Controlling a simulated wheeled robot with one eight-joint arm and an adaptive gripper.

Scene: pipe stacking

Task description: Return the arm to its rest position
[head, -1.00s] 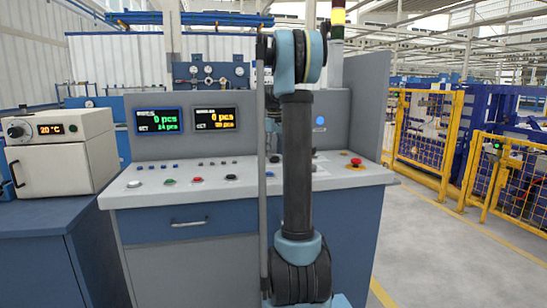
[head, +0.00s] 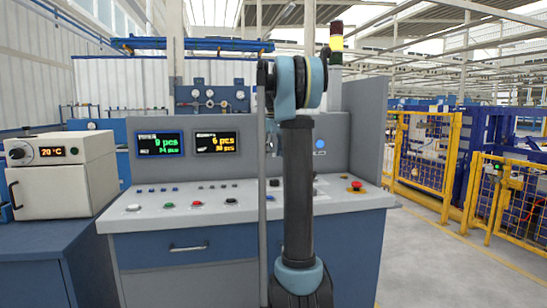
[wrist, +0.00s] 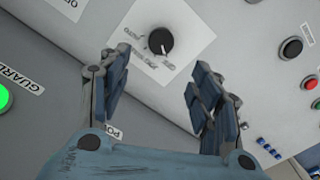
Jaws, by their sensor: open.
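My gripper (wrist: 160,92) is open and empty in the wrist view, its two blue-grey fingers apart. A black rotary knob (wrist: 160,40) on a white label plate shows beyond the gap between the fingertips, apart from them. In the head view my arm (head: 298,190) stands upright in front of the control console (head: 180,218). My gripper is not visible in the head view, hidden behind the arm.
The console has two displays, one green (head: 160,144) and one yellow (head: 215,143), plus several buttons and a red mushroom button (head: 356,185). A white oven (head: 60,175) stands at left. Yellow fencing (head: 424,160) and open floor (head: 430,265) are at right.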

